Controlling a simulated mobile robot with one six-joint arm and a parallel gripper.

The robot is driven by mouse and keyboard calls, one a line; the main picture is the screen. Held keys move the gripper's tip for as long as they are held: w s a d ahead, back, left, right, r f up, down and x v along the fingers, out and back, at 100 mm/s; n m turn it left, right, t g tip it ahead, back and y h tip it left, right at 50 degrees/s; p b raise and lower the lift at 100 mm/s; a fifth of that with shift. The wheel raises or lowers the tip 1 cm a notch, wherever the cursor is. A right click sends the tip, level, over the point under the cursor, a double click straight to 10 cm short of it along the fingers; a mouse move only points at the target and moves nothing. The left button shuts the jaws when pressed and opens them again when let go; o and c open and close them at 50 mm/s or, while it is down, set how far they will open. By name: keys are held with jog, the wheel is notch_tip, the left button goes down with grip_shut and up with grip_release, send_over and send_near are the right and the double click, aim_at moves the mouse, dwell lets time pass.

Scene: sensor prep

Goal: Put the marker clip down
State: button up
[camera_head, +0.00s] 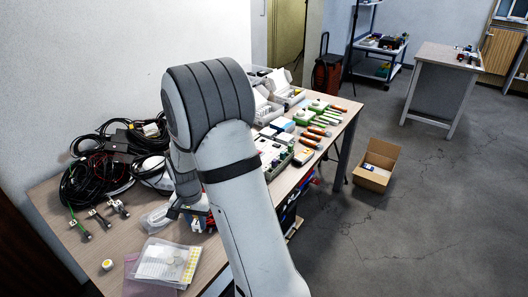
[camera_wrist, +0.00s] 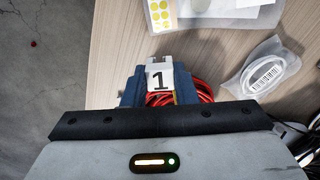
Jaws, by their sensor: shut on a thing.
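My gripper (camera_wrist: 158,88) is in the wrist view with blue-grey fingers on both sides of a white marker clip (camera_wrist: 157,76) bearing a black "1". The fingers are shut on the clip. A bundle of red cable (camera_wrist: 192,88) shows right beside and behind the clip; I cannot tell whether they touch. In the head view my gripper (camera_head: 187,211) is low over the near part of the wooden table (camera_head: 225,262), largely hidden by my arm. The gap between clip and tabletop is unclear.
A clear bag with a white coiled cable (camera_wrist: 262,72) and a bag with yellow round stickers (camera_wrist: 160,15) lie nearby. Black cables (camera_head: 90,185) and several short sensor leads (camera_head: 101,217) lie at the left. A cardboard box (camera_head: 377,165) stands on the floor.

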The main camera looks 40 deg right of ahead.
jog(key=s+d+r+m, duration=0.15)
jog(key=d+m, duration=0.35)
jog(key=m, duration=0.7)
jog(key=s+d+r+m, duration=0.15)
jog(key=d+m, duration=0.35)
jog(key=m, duration=0.6)
jog(key=f, duration=0.7)
jog(key=f+p, duration=0.1)
jog(key=f, duration=0.2)
jog(key=shift+s+a+f, duration=0.15)
jog(key=shift+s, duration=0.1)
jog(key=shift+f, duration=0.1)
jog(key=shift+f, duration=0.15)
jog(key=o, duration=1)
